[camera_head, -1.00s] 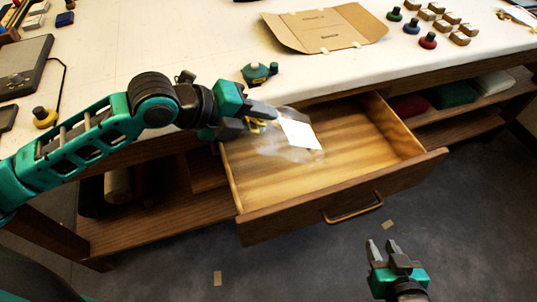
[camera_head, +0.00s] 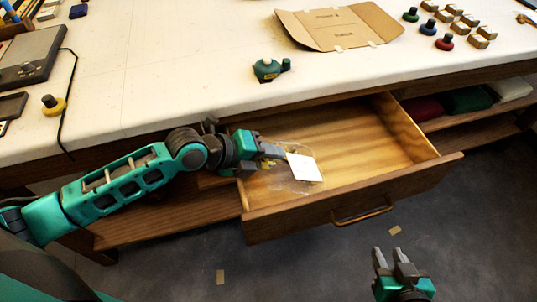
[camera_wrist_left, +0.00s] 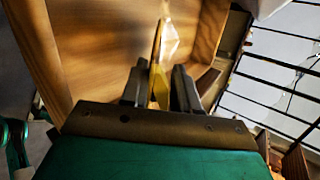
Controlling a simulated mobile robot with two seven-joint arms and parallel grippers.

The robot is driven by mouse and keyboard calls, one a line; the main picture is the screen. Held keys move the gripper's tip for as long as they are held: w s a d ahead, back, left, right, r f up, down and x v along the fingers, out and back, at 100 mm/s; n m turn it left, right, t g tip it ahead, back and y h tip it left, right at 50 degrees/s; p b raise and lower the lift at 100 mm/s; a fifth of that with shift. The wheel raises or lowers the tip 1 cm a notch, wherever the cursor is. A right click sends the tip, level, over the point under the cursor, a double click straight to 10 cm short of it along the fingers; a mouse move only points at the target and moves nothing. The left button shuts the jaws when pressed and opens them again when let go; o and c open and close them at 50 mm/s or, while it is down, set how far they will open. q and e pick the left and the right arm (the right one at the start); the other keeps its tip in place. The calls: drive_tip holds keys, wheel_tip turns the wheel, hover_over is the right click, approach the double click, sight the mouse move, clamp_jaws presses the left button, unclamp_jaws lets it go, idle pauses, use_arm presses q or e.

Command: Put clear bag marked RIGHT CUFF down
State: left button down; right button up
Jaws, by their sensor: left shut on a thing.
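The clear bag (camera_head: 290,180) has a white label (camera_head: 304,167) on it; any writing is too small to read. It hangs from my left gripper (camera_head: 272,157), which is shut on its edge. The bag is at the open drawer (camera_head: 340,150), over its left part; I cannot tell whether it touches the drawer floor. In the left wrist view, the bag (camera_wrist_left: 168,45) shows edge-on with yellow at the jaws (camera_wrist_left: 160,88). My right gripper (camera_head: 392,256) is open and empty, low over the floor in front of the drawer.
The drawer's wooden front (camera_head: 355,200) and side walls surround the bag. On the tabletop (camera_head: 180,90) are a flat cardboard folder (camera_head: 340,25), a green knobbed object (camera_head: 268,69) and several stamp-like pieces. The rest of the drawer is clear. Folded cloths (camera_head: 467,99) lie on the right shelf.

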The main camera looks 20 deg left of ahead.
use_arm(q)
drive_tip(key=shift+f, duration=0.15)
drive_tip(key=c, duration=0.8)
unclamp_jaws()
drive_tip(key=shift+c, duration=0.2)
drive_tip(key=shift+r, duration=0.3)
drive_tip(key=v, duration=1.2)
drive_tip(key=shift+p, duration=0.4)
drive_tip(key=shift+f, duration=0.1)
drive_tip(key=shift+a, duration=0.1)
